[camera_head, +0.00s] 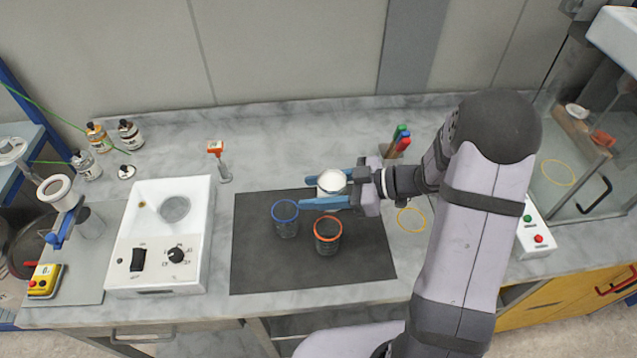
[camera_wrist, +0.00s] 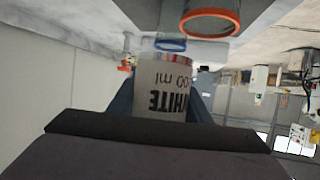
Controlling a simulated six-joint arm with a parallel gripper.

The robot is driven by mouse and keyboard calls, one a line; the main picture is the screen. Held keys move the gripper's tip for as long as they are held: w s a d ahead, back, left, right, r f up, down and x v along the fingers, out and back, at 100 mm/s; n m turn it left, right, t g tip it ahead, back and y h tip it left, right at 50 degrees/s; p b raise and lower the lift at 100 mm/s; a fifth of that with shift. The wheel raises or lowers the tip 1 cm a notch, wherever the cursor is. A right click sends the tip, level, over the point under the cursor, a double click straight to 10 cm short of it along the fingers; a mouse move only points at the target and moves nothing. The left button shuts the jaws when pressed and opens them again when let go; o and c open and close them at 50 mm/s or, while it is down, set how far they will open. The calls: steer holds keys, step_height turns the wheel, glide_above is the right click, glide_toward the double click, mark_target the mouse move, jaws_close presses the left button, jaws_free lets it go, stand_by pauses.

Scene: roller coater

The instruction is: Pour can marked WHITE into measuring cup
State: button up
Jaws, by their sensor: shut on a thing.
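The white can (camera_head: 332,181) is held between the blue fingers of my gripper (camera_head: 328,190), above the back part of the dark mat. In the wrist view the can (camera_wrist: 165,95) shows the letters "HITE" and part of a volume marking, upside down in the picture. My gripper is shut on it. A clear cup with a blue rim (camera_head: 285,218) stands on the mat, in front and to the left of the can. A clear cup with an orange rim (camera_head: 328,236) stands on the mat in front of the can. I cannot tell which is the measuring cup.
The dark mat (camera_head: 260,270) lies on the marble bench. A white device with a knob (camera_head: 160,235) stands to its left. A small orange-topped item (camera_head: 217,155) is behind the mat's left edge. Several bottles (camera_head: 98,136) stand at the back left. A glass cabinet is at right.

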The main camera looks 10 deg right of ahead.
steer(key=shift+w+d+f+n+t+b, duration=0.15)
steer(key=shift+w+f+n+t+b, duration=0.35)
steer(key=shift+b, duration=1.95)
steer(key=shift+s, duration=0.1)
steer(key=shift+w+n+t+b, duration=0.2)
steer(key=shift+n+t+b, duration=0.1)
steer(key=shift+n+b, duration=0.25)
steer(key=shift+w+d+f+n+b, duration=0.15)
steer(key=shift+f+n+b, duration=0.2)
steer(key=shift+f+b, duration=0.85)
stand_by(1.2)
steer(key=shift+w+f+n+t+h+b, duration=0.15)
steer(key=shift+f+n+t+h+b, duration=0.35)
steer(key=shift+b, duration=0.8)
stand_by(1.2)
